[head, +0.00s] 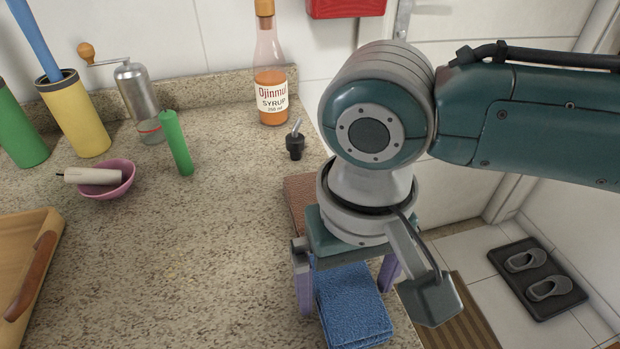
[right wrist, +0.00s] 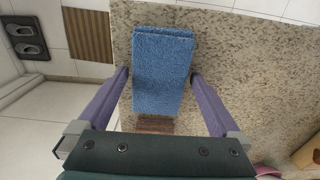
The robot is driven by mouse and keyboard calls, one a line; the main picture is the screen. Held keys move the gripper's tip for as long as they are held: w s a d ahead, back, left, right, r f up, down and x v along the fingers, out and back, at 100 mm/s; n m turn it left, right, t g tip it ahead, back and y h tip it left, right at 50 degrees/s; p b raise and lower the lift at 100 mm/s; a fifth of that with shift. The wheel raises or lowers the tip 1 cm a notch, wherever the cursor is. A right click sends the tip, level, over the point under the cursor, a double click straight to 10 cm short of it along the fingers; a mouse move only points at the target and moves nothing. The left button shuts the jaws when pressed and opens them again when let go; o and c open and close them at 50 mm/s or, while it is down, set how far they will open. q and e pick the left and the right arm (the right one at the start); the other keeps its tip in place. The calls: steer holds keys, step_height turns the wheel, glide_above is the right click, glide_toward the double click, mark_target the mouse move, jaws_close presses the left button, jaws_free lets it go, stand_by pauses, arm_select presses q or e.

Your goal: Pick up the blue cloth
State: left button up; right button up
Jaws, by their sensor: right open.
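The blue cloth (head: 357,322) lies folded on the speckled countertop near its right edge. My right gripper (head: 344,302) is above the cloth, pointing down, with its purple fingers open. In the right wrist view, the cloth (right wrist: 163,62) shows between the two fingertips of the gripper (right wrist: 159,77), with a narrow gap on each side. Neither finger clearly touches it. My palm hides part of the cloth in the head view. My left gripper is not in view.
A brown textured item (head: 299,190) lies behind the cloth, partly hidden by my arm. A black stopper (head: 295,146) and a syrup bottle (head: 270,85) stand farther back. A pink bowl (head: 118,180) and a wooden tray (head: 45,225) are left. The middle countertop is clear.

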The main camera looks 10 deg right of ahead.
mark_target(347, 290)
steer(key=shift+c, duration=0.4)
steer(key=c, duration=1.1)
steer(key=shift+r, duration=0.15)
steer(key=shift+r, duration=0.3)
steer(key=shift+r+p, duration=2)
steer(key=shift+r, duration=7.6)
